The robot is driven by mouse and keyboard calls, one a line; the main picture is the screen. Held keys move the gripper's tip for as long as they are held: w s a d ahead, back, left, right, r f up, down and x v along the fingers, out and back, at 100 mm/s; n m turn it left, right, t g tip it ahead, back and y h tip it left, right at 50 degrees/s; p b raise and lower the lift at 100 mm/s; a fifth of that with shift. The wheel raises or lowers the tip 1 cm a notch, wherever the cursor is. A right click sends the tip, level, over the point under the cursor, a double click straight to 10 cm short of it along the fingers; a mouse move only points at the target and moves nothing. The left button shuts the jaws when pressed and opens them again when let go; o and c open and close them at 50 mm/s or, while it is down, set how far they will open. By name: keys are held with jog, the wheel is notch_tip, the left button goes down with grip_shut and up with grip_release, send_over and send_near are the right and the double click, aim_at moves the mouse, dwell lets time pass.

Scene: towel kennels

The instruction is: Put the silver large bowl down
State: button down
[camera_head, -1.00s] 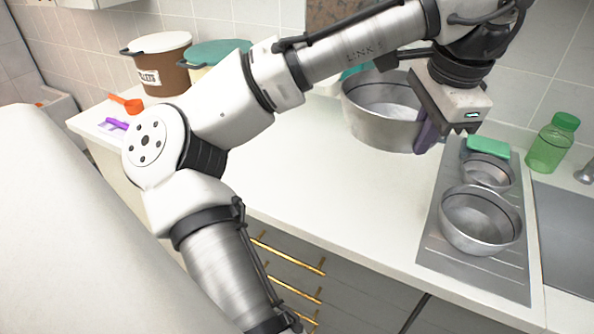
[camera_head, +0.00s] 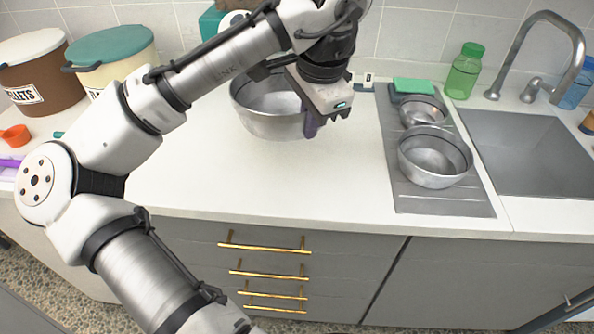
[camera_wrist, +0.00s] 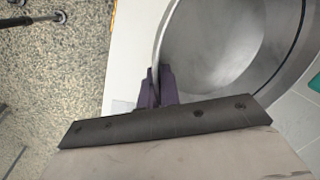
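The silver large bowl (camera_head: 262,122) is at the back of the white counter, left of the drainboard, and looks upright. My gripper (camera_head: 311,126) is at its right side in the head view, with a purple finger against the outer wall. In the wrist view my gripper (camera_wrist: 158,92) is shut on the rim of the large bowl (camera_wrist: 205,55). My arm covers part of the bowl's top in the head view. I cannot tell whether its base touches the counter or hangs slightly above it.
A grey drainboard (camera_head: 402,190) holds two smaller silver bowls (camera_head: 432,165) (camera_head: 416,115) and a green sponge (camera_head: 413,86). A green bottle (camera_head: 464,72) and a sink (camera_head: 535,145) are further right. The brown bin (camera_head: 45,80) and cream bin (camera_head: 110,60) stand left. The front counter (camera_head: 290,185) is clear.

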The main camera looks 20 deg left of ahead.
aim_at(304, 187)
jog(key=x, duration=0.4)
jog(key=s+d+x, duration=0.1)
jog(key=x, duration=0.3)
jog(key=s+x, duration=0.1)
jog(key=x, duration=0.3)
jog(key=shift+d+f, duration=0.35)
jog(key=shift+f, duration=0.15)
jog(key=shift+w+f, duration=0.1)
jog(key=shift+f, duration=0.1)
jog(key=c, duration=1.6)
grip_release()
jog(key=shift+r, duration=0.2)
jog(key=v, duration=1.2)
